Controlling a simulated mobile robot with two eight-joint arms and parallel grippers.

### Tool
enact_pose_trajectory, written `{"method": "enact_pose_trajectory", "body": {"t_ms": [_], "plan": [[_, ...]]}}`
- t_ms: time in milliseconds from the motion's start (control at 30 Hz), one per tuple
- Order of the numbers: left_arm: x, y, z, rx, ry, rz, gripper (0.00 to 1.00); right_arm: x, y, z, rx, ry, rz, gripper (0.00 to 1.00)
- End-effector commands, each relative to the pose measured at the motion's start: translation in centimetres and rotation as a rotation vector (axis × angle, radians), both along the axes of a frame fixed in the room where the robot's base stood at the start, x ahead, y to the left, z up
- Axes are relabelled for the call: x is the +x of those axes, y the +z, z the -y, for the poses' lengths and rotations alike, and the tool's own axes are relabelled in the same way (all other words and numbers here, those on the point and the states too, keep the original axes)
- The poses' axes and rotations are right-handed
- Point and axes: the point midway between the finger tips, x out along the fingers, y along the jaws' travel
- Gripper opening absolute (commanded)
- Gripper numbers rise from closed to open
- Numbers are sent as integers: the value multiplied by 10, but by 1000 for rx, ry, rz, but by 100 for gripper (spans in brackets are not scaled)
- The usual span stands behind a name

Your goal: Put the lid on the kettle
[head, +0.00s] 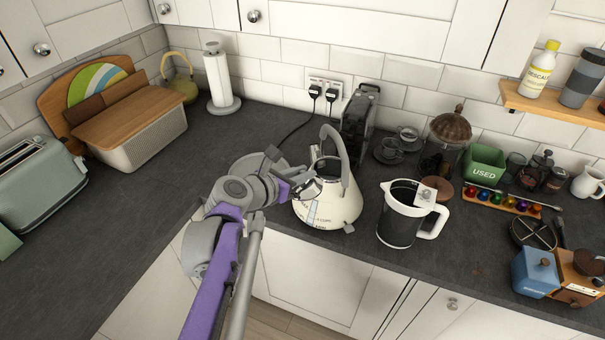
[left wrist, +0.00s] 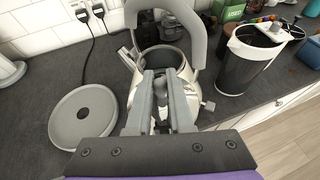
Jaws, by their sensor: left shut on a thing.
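The kettle (head: 332,210) is cream with a tall grey handle and stands upright near the worktop's front edge. It also shows in the left wrist view (left wrist: 199,99), with its round mouth uncovered. My left gripper (head: 304,186) is at the kettle's left side, just below the mouth. In the left wrist view its fingers (left wrist: 168,76) reach towards the mouth and are shut on a small grey piece. This seems to be the lid (head: 313,189), silvery and tilted; it is mostly hidden by the fingers. I cannot tell whether it touches the kettle. My right gripper is not in view.
A round grey base (left wrist: 82,116) lies left of the kettle, with a cord behind. A black-and-white jug (head: 398,222) stands close on the kettle's right. A dark appliance (head: 360,122) stands behind. The worktop is clear towards the bread bin (head: 140,135).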

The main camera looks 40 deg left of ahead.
Motion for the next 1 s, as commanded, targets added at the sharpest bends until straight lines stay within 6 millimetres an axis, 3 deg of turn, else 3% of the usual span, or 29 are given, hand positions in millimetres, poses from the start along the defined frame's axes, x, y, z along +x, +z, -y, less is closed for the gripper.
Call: {"method": "enact_pose_trajectory", "body": {"t_ms": [433, 1000], "plan": [[33, -17, 2, 0, -1, -2, 0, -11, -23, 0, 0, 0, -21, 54], [79, -16, 4, 0, -1, 0, 0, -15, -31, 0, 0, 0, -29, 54]]}}
